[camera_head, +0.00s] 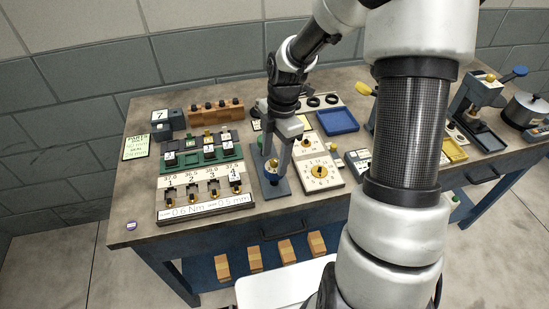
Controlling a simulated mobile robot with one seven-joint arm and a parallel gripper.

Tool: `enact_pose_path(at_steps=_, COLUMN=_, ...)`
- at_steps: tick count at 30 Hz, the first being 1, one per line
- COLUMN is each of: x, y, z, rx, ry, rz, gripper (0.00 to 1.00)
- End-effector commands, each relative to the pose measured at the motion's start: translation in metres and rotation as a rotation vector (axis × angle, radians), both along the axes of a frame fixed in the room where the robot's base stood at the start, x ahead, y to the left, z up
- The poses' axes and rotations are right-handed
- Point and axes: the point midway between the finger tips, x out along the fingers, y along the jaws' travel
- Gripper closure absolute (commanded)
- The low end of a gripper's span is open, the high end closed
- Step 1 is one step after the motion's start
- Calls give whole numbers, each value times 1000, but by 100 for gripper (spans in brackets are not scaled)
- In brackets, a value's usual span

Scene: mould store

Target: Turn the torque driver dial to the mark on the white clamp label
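The white label (207,209) runs along the front of the clamp tray at the front left. It reads 0.6 Nm and 0.5 mm, with smaller words too small to read. A white square plate with a round yellow dial (319,171) lies right of the tray; its marks are too small to read. A second, similar dial (305,143) lies just behind it. I cannot tell which is the torque driver dial. A brass-coloured piece shows between the fingers; contact is unclear.
A green tray (202,167) with numbered blocks stands behind the clamp tray. A wooden block rack (216,113) and a blue tray (337,121) are farther back. My arm hides much of the right side. The bench's left front corner is mostly clear.

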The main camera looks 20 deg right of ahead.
Motion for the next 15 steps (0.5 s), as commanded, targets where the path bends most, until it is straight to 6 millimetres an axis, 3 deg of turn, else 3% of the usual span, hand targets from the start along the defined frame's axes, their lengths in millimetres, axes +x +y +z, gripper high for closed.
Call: enact_pose_path(at_steps=15, x=0, y=0, z=2, rx=0, ry=-1, rz=-1, gripper=45)
